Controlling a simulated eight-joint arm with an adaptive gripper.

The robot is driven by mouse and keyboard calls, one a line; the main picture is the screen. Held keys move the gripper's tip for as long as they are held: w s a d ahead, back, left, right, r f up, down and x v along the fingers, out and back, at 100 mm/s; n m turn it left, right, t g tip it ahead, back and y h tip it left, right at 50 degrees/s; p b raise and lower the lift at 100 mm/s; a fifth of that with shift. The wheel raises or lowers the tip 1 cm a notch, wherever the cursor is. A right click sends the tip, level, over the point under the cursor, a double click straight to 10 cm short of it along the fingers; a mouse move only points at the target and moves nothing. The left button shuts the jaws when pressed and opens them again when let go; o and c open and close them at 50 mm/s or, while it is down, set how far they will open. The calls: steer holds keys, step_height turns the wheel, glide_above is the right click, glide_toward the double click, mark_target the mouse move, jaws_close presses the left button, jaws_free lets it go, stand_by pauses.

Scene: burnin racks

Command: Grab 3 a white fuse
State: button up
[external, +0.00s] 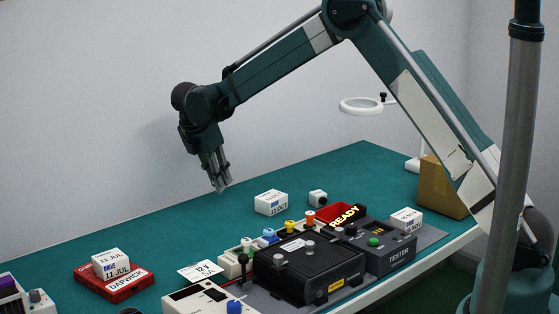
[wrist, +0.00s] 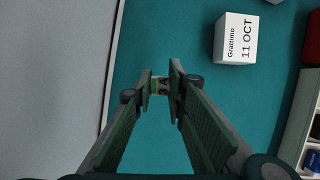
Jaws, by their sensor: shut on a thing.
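My gripper (external: 221,187) hangs above the green table at the left of the black equipment in the external view, pointing down. In the wrist view the fingertips (wrist: 161,86) are close together on a small pale piece (wrist: 160,80), which looks like a white fuse. It is mostly hidden by the fingers, and its shape is hard to tell. In the external view I cannot make it out between the fingers. I see no other piece that I can tell is a white fuse.
A white box marked 11 OCT (external: 271,203) (wrist: 235,39) stands near my gripper. A black unit (external: 310,265), a tester (external: 385,252), a red bin (external: 335,213) and coloured knobs fill the front right. A white box (external: 110,263) sits on a red box (external: 115,283) at left. The back-left table is clear.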

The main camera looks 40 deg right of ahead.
steer(key=shift+r, duration=2.95)
